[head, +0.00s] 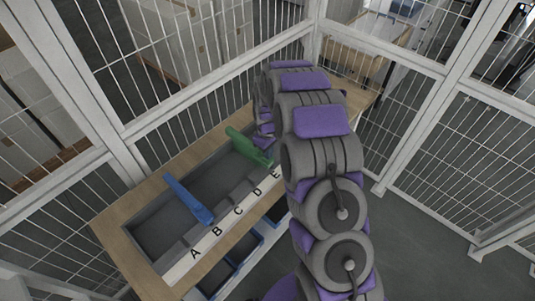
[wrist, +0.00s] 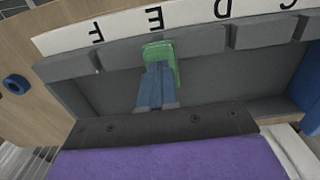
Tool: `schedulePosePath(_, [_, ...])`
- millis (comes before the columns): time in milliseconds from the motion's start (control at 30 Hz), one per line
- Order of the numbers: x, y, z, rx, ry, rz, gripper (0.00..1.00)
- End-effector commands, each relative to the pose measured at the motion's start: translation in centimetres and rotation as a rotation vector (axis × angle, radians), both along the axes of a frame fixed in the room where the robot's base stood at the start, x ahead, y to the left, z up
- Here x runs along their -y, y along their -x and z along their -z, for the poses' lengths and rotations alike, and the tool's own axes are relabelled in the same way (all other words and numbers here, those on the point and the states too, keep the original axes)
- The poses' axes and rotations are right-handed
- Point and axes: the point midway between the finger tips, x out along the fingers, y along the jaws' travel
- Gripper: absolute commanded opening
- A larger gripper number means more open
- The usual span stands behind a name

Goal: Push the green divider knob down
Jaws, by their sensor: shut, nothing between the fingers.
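The green divider (head: 243,146) spans the grey recessed tray (head: 150,222), with its front end near the letters D and E. In the wrist view its green knob (wrist: 160,48) sits at the tray edge by the letter E. My gripper (wrist: 155,88) is shut, with its blue-grey fingers pointing at the knob and overlapping its lower part. I cannot tell whether the fingertips touch it. In the head view my arm hides the fingers and the right part of the tray.
A blue divider (head: 189,199) crosses the tray near A and B. A white lettered strip (head: 220,230) runs along the front edge, with blue bins (head: 246,246) below. A blue ring (wrist: 16,84) is on the wooden panel. White mesh fencing (head: 420,130) surrounds the table.

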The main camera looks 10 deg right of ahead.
Motion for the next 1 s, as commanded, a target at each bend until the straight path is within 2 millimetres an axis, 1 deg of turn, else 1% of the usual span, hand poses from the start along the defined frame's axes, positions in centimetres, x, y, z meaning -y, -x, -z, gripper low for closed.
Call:
schedulePosePath(233, [0.0,0.0,-0.1,0.001,0.000,0.000,0.00])
schedulePosePath(367, [0.0,-0.1,-0.5,0.002,0.000,0.000,0.00])
schedulePosePath(1000, [0.0,-0.1,-6.3,0.005,0.000,0.000,0.00])
